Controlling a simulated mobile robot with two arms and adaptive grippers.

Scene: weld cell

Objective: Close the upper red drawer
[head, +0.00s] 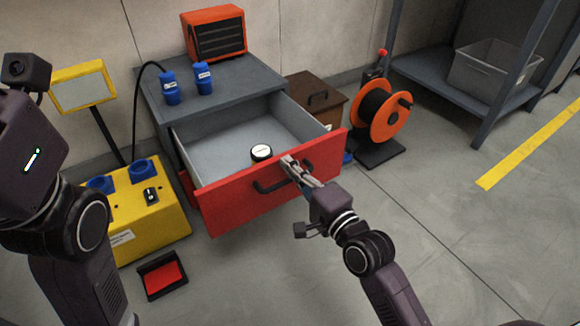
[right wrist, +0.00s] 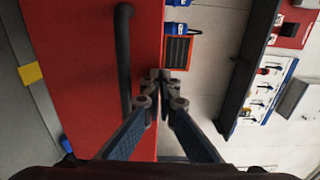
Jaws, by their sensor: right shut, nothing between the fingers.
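The upper red drawer (head: 275,187) is pulled well out of the grey cabinet (head: 235,82). In the right wrist view the shut fingertips (right wrist: 160,75) lie beside the handle (right wrist: 124,60), over the red front's edge; contact is unclear. My left arm shows at the left, but its gripper is out of view.
An orange heater (head: 214,32) and two blue connectors (head: 171,88) stand on the cabinet. A yellow box (head: 150,205) is left of the drawer, with a red-lined tray (head: 162,275) on the floor. An orange reel (head: 384,115) stands right. Floor in front is clear.

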